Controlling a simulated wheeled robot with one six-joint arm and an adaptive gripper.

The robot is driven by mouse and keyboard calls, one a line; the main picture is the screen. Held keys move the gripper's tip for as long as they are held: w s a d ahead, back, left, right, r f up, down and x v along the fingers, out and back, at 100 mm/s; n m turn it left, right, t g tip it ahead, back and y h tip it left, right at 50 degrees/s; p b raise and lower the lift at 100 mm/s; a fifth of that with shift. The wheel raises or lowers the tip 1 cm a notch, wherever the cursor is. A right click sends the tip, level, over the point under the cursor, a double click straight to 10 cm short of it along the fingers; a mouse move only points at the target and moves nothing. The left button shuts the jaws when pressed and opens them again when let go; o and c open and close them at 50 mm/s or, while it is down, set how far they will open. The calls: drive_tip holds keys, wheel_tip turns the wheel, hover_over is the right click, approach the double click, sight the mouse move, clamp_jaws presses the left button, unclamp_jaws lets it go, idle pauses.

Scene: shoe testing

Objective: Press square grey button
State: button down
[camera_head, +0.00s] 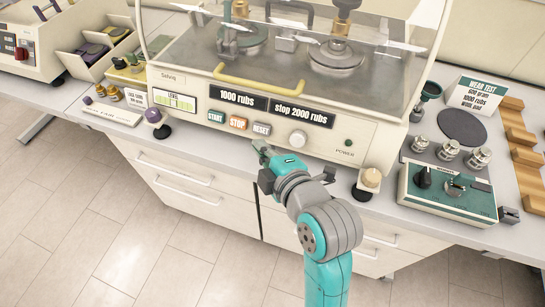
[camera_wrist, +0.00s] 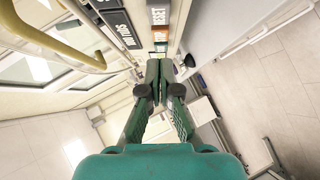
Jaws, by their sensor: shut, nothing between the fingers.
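The square grey button, marked RESET (camera_head: 262,129), is on the front panel of the machine (camera_head: 330,142), at the right end of a row of three. It also shows at the top of the wrist view (camera_wrist: 158,15). The orange STOP button (camera_head: 238,123) and the START button (camera_head: 216,117) are to its left. My gripper (camera_head: 259,146) is shut and empty, with its tips just below the grey button in the head view. The closed fingers (camera_wrist: 163,62) also show in the wrist view. They look apart from the button; the exact gap is hard to tell.
A white knob (camera_head: 298,138) is right of the buttons, and a yellow handle (camera_head: 270,88) runs above the panel. White drawers (camera_head: 205,190) are below. A green control box (camera_head: 447,193) stands on the right of the bench. The floor in front is clear.

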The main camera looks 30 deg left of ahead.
sight(257, 128)
drive_tip(key=shift+w+a+f, duration=0.4)
drive_tip(key=shift+w+a, duration=0.1)
drive_tip(key=shift+w, duration=0.3)
drive_tip(key=shift+w+a+f, duration=0.45)
drive_tip(key=shift+w, duration=0.3)
drive_tip(key=shift+w+a+f, duration=0.4)
drive_tip(key=shift+w+a, duration=0.1)
drive_tip(key=shift+w, duration=0.3)
